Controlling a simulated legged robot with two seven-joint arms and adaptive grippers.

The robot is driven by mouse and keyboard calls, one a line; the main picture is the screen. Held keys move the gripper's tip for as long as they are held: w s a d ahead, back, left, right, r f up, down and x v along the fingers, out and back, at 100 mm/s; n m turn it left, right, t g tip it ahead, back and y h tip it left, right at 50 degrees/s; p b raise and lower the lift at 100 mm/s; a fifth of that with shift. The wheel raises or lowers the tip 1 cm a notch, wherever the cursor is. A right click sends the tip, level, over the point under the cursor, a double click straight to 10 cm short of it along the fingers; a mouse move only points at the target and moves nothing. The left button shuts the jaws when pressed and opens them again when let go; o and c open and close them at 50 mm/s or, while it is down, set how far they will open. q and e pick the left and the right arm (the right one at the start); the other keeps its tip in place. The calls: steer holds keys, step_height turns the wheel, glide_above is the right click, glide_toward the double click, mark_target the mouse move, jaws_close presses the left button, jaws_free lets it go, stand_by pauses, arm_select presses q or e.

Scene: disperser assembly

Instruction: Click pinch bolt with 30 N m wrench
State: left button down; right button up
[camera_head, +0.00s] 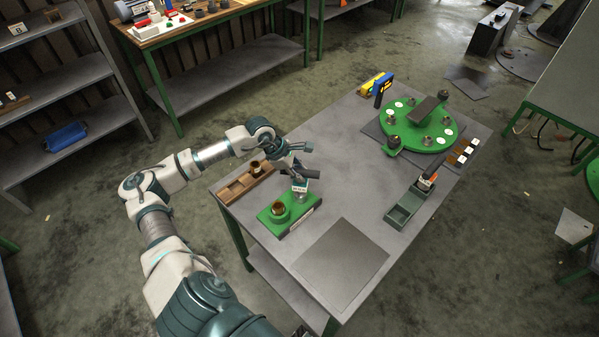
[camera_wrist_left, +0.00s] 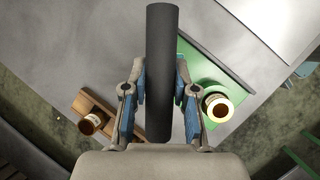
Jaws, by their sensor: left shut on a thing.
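My left gripper (camera_head: 293,165) is shut on a dark cylindrical handle, likely the wrench (camera_wrist_left: 160,70), which runs lengthwise between the two fingers in the left wrist view. In the head view the gripper is above the back part of a green block fixture (camera_head: 291,223). A small white label (camera_head: 300,186) shows just below the gripper; its text is too small to read. A bronze cup-like part (camera_head: 278,209) sits on the fixture, apart from the gripper, and also shows in the wrist view (camera_wrist_left: 216,106). I cannot make out the pinch bolt. My right gripper is not in view.
A wooden tray (camera_head: 232,193) with a bronze part (camera_head: 256,168) lies left of the fixture. A green round plate (camera_head: 437,139) with several stations stands at the back right.

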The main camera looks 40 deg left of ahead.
arm_select(q)
steer(key=shift+w+a+r+m+g+h, duration=0.1)
steer(key=shift+m+g+h, duration=0.15)
steer(key=shift+m, duration=0.4)
steer(key=shift+a+m+g+h, duration=0.15)
steer(key=shift+m+g, duration=0.1)
steer(key=shift+m, duration=0.4)
steer(key=shift+n, duration=0.3)
steer(key=shift+r, duration=0.1)
steer(key=shift+r+p, duration=1)
steer(key=shift+r, duration=0.7)
steer(key=shift+d+r+p, duration=0.15)
steer(key=shift+r+p, duration=0.25)
steer(key=shift+r, duration=0.25)
